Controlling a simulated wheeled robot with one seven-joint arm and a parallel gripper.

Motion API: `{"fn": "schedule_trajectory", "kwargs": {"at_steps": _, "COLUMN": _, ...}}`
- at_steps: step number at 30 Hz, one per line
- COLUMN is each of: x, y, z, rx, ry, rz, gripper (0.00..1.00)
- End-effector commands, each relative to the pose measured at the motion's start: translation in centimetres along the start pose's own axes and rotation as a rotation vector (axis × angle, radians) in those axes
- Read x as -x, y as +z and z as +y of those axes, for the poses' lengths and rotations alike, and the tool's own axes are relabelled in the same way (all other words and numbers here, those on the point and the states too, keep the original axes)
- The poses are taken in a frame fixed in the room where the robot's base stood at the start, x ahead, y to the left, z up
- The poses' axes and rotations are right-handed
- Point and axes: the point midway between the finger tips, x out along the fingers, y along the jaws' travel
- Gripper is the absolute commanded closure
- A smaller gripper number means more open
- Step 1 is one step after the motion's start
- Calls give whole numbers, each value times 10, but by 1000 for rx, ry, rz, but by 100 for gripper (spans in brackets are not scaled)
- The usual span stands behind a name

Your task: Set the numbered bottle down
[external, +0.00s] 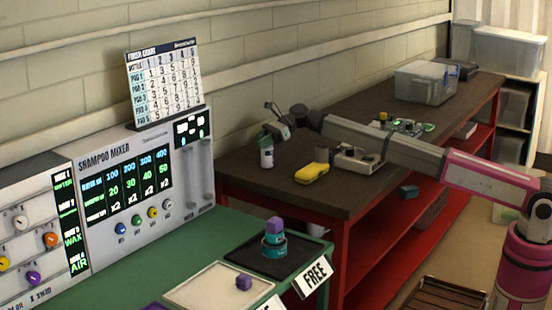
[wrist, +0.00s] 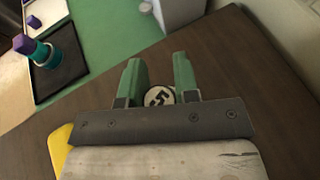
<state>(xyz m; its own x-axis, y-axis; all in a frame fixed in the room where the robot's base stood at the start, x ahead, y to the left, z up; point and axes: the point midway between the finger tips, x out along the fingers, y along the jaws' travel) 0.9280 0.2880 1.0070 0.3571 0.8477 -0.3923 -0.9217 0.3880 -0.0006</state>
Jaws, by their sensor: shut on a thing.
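The numbered bottle (external: 266,156) is small, white and green, and upright at the left end of the dark brown bench (external: 340,197). In the wrist view its round white cap (wrist: 160,96) shows a black 5. My gripper (external: 273,128) is shut on the bottle from above, with one green finger on each side in the wrist view (wrist: 159,70). The bottle's base is at or just above the bench top; I cannot tell whether it touches.
A yellow tool (external: 311,174) lies right of the bottle, near a grey box (external: 358,161). A teal and purple stack (external: 274,238) stands on a black tray (external: 262,264) on the green counter. A white tray (external: 205,289) holds a purple block (external: 244,282). Bare bench surrounds the bottle.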

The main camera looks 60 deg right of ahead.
Motion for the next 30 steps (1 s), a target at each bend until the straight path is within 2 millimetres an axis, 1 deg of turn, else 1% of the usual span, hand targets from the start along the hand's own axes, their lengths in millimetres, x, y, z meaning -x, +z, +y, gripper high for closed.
{"fn": "schedule_trajectory", "kwargs": {"at_steps": 11, "x": -2, "y": -4, "z": 0, "rx": 0, "ry": 0, "rz": -1, "gripper": 100}}
{"fn": "schedule_trajectory", "kwargs": {"at_steps": 12, "x": -2, "y": -5, "z": 0, "rx": 0, "ry": 0, "rz": -1, "gripper": 68}}
{"fn": "schedule_trajectory", "kwargs": {"at_steps": 14, "x": -2, "y": -5, "z": 0, "rx": 0, "ry": 0, "rz": -1, "gripper": 49}}
{"fn": "schedule_trajectory", "kwargs": {"at_steps": 15, "x": -2, "y": -5, "z": 0, "rx": 0, "ry": 0, "rz": -1, "gripper": 46}}
{"fn": "schedule_trajectory", "kwargs": {"at_steps": 22, "x": -2, "y": -4, "z": 0, "rx": 0, "ry": 0, "rz": -1, "gripper": 46}}
{"fn": "schedule_trajectory", "kwargs": {"at_steps": 25, "x": -1, "y": -1, "z": 0, "rx": 0, "ry": 0, "rz": -1, "gripper": 46}}
{"fn": "schedule_trajectory", "kwargs": {"at_steps": 29, "x": 14, "y": -3, "z": 1, "rx": 0, "ry": -1, "rz": -1, "gripper": 46}}
{"fn": "schedule_trajectory", "kwargs": {"at_steps": 30, "x": 21, "y": -3, "z": 1, "rx": 0, "ry": -1, "rz": -1, "gripper": 46}}
